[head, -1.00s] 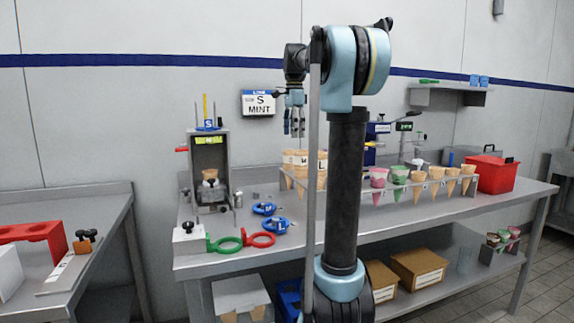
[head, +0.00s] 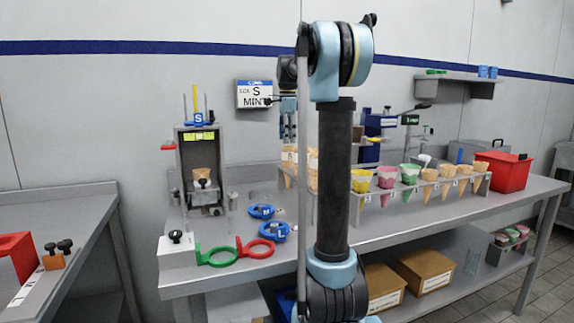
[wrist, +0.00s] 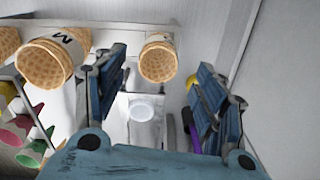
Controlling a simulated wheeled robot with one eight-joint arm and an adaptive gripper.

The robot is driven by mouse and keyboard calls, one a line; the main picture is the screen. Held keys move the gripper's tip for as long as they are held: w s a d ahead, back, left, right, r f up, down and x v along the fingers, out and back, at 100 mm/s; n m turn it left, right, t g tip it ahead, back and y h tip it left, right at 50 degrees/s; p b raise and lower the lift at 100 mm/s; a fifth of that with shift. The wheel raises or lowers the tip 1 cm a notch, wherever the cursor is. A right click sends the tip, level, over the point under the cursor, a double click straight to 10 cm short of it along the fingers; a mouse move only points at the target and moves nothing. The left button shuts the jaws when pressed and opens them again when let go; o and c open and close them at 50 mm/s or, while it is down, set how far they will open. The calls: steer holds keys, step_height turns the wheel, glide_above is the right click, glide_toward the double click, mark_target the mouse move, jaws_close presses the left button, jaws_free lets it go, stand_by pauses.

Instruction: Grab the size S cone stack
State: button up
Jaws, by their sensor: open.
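My gripper (head: 288,128) is open and empty above the back of the bench. Tan waffle cone stacks (head: 288,160) stand in a rack below it, partly hidden by my arm in the head view. In the wrist view, one stack (wrist: 158,60) shows between and beyond my open fingers (wrist: 160,95). It has a white label whose letter I cannot read. A stack marked M (wrist: 45,64) is left of my left finger, and another stack (wrist: 8,42) is cut off at the left edge. I cannot tell which stack is size S.
Filled and plain cones (head: 410,174) stand in the rack to the right, near a red box (head: 500,172). A grey machine (head: 200,165) and blue rings (head: 262,211) are on the left. A wall sign (head: 255,94) reads S MINT.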

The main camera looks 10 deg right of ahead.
mark_target(288, 168)
step_height(288, 168, down, 10)
steer(key=shift+r, duration=0.2)
stand_by(0.4)
steer(key=shift+c, duration=0.5)
steer(key=c, duration=0.8)
